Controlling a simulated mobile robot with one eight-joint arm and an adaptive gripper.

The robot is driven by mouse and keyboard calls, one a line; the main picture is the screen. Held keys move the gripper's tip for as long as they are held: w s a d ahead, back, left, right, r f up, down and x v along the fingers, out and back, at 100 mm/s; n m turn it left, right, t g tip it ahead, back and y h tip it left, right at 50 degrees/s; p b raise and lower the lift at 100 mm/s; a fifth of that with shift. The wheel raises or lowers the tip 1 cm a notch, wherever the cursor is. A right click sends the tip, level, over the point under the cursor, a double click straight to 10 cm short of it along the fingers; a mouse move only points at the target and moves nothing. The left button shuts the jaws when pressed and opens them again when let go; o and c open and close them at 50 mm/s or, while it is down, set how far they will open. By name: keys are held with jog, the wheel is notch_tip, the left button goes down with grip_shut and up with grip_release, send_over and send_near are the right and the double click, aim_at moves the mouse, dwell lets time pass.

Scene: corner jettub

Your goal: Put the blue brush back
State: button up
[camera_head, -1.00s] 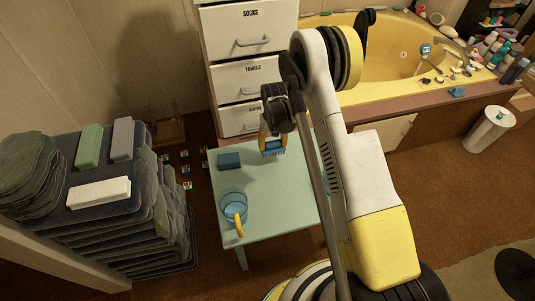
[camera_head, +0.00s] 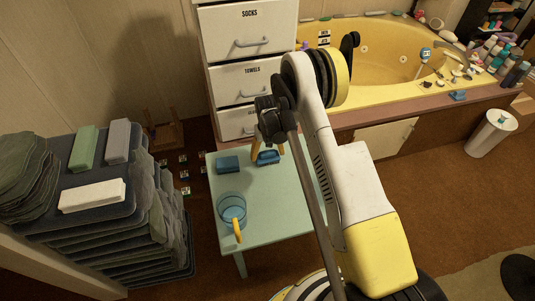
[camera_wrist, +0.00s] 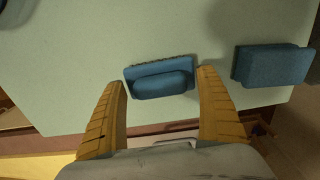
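The blue brush (camera_head: 268,158) appears to rest on the pale green table (camera_head: 275,205) near its back edge. It also shows in the wrist view (camera_wrist: 160,80), with a dark bristle edge along its far side. My gripper (camera_head: 267,149) is above it with yellow fingers spread wide. In the wrist view my gripper (camera_wrist: 161,78) has one fingertip by each end of the brush. Narrow gaps seem to show there, though contact is hard to rule out.
A blue block (camera_head: 228,164) lies left of the brush. A glass mug (camera_head: 232,208) with a yellow handle stands at the table's left front. White drawers (camera_head: 250,70) stand behind, and a yellow tub (camera_head: 385,60) is behind to the right. The table's middle is clear.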

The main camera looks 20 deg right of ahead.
notch_tip(320, 180, up, 12)
jog(key=p, duration=0.5)
notch_tip(320, 180, up, 13)
jog(key=t, duration=0.1)
send_over(268, 152)
jog(key=s, duration=0.2)
jog(key=s+r+t, duration=0.2)
jog(key=s+r, duration=0.5)
jog(key=r, duration=0.5)
jog(key=s+r+t, duration=0.2)
jog(key=s+r, duration=0.1)
jog(key=s, duration=0.7)
jog(key=s+r+t, duration=0.2)
jog(key=s+r, duration=0.1)
jog(key=s, duration=0.7)
jog(key=shift+s+r, duration=0.15)
jog(key=shift+s, duration=0.1)
